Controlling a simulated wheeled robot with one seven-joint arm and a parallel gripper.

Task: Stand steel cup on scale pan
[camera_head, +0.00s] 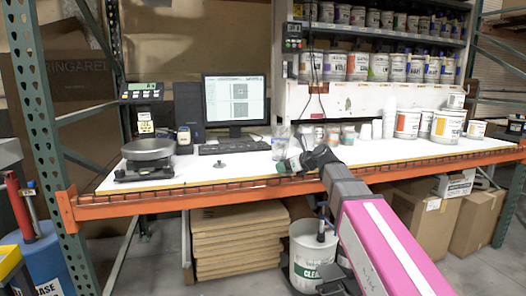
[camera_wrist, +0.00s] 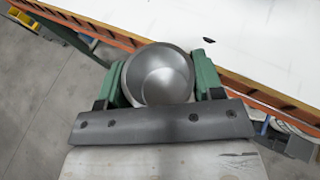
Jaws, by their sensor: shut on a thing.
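The steel cup (camera_wrist: 160,75) shows in the wrist view, its round open mouth toward the camera. My gripper (camera_wrist: 159,80) is shut on it, with one green finger on each side of the cup. In the head view my gripper (camera_head: 292,164) is over the bench's front edge, near the middle. I cannot clearly make out the cup there. The scale pan (camera_head: 148,149), a round grey disc on a dark scale base, is at the bench's left end, well to the left of my gripper. The pan looks empty.
A scale display (camera_head: 142,91) stands on a post behind the pan. A keyboard (camera_head: 234,147), monitor (camera_head: 236,100) and small dark object (camera_head: 221,165) are between pan and gripper. Paint tubs (camera_head: 407,123) stand at right. The bench's front left strip is mostly clear.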

